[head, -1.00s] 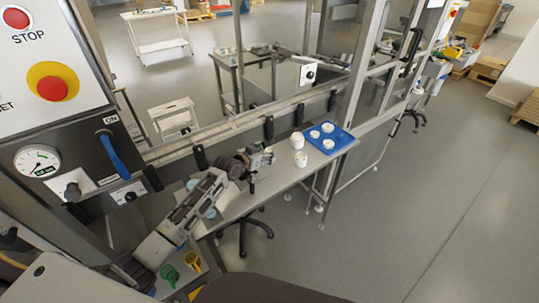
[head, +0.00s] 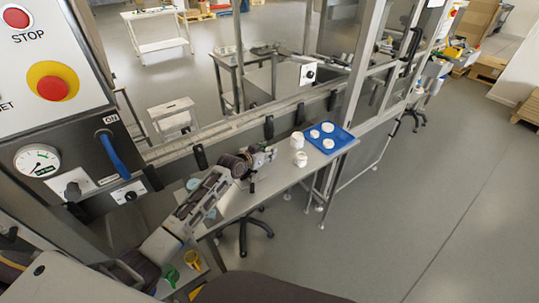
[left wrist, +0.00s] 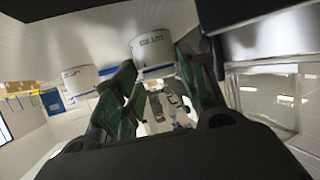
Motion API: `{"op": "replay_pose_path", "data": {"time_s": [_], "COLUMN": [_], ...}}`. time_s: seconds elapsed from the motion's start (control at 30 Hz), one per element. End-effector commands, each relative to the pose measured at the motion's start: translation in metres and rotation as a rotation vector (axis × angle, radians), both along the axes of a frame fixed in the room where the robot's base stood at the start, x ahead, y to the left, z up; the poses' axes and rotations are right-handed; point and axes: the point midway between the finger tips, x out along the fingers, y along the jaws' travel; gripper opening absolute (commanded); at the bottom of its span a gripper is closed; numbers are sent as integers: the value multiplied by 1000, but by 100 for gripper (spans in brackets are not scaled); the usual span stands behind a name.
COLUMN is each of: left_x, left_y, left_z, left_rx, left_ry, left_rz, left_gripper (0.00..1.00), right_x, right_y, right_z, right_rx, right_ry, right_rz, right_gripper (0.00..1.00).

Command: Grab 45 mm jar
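Two white jars stand close together on the narrow work table, a rear jar (head: 297,140) and a front jar (head: 301,159). Their sizes cannot be told from the picture. My left gripper (head: 268,156) is just left of them, low over the table and apart from them. In the left wrist view my left gripper (left wrist: 157,77) has its two dark green fingers spread with nothing held. One white labelled jar (left wrist: 152,50) shows beyond the gap between the fingertips, and another labelled jar (left wrist: 80,80) is outside the left finger. My right gripper is not in view.
A blue tray (head: 343,135) with several white round pieces lies at the table's right end. A conveyor rail (head: 230,133) runs behind the table (head: 240,205). A control panel (head: 50,110) stands at left. A yellow cup (head: 193,260) and green item (head: 170,274) are at lower left.

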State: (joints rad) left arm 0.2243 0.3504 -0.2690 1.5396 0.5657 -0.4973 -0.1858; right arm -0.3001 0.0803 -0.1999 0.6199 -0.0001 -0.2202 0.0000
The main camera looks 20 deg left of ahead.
Motion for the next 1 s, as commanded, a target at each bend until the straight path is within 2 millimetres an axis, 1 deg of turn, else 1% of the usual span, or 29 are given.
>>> {"op": "replay_pose_path", "data": {"time_s": [0.03,0.13,0.17,0.43,0.57,0.77,1.0], "left_x": [0,0,0,0,0,0,1], "left_y": [0,0,0,0,0,0,0], "left_z": [0,0,0,1,7,28,63], "left_rx": [0,0,0,0,0,0,0], "left_ry": [0,0,0,-1,-1,-4,-3], "left_rz": [0,0,0,0,0,0,-2], "left_gripper": [31,18,15,15,15,15,15], "right_x": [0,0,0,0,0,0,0], "right_y": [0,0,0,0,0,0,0], "right_z": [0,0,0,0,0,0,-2], "right_rx": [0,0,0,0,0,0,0], "right_ry": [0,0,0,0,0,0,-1], "right_rz": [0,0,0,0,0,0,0], "right_gripper": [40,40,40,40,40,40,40]}}
